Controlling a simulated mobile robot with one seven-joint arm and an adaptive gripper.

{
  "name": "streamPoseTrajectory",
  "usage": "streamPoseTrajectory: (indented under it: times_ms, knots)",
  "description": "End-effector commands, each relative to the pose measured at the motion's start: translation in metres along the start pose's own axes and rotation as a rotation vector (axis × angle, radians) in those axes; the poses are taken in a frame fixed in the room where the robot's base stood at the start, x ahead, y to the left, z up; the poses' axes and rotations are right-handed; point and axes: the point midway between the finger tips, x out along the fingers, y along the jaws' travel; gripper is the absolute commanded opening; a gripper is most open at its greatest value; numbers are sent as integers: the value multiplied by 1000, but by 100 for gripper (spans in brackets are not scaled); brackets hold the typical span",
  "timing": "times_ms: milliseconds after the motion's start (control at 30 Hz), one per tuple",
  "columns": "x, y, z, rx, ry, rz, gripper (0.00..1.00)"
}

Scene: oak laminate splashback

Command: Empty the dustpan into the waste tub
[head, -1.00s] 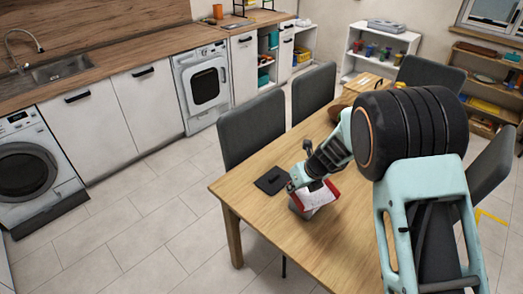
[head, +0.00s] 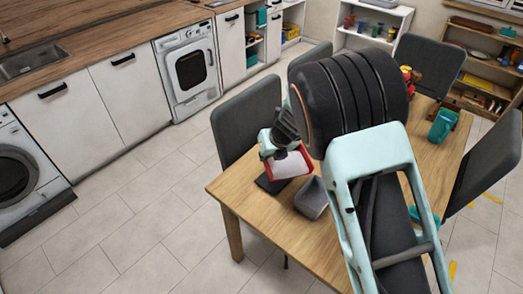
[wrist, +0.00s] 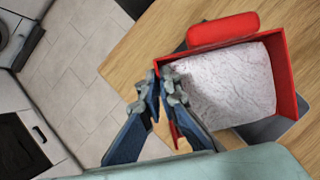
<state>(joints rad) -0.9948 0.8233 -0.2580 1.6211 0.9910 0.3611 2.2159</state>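My gripper (wrist: 160,92) is shut on the near side wall of the red dustpan (wrist: 288,82). The dustpan holds a white, crumpled-looking load (wrist: 225,85) and has a rounded red bar along one side. In the head view the dustpan (head: 308,158) is above the dark mat at the table's near left corner, with its white load facing the camera. The grey waste tub (head: 312,203) stands on the table just right of and below it; its visible inside is plain grey. In the wrist view a grey shape shows partly behind the pan; I cannot tell whether it is the tub.
The wooden table (head: 262,222) has a dark flat mat (head: 270,185) near its left corner. A teal cup (head: 442,126) and a red-yellow item (head: 408,78) stand farther back. Grey chairs (head: 246,120) line the table. My arm hides the table's middle.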

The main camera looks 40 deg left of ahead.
Motion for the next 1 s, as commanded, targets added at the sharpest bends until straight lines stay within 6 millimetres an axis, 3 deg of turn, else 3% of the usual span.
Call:
streamPoseTrajectory:
  times_ms: [1000]
  knots:
    - [6, -4, -6, 35, -93, 87, 0]
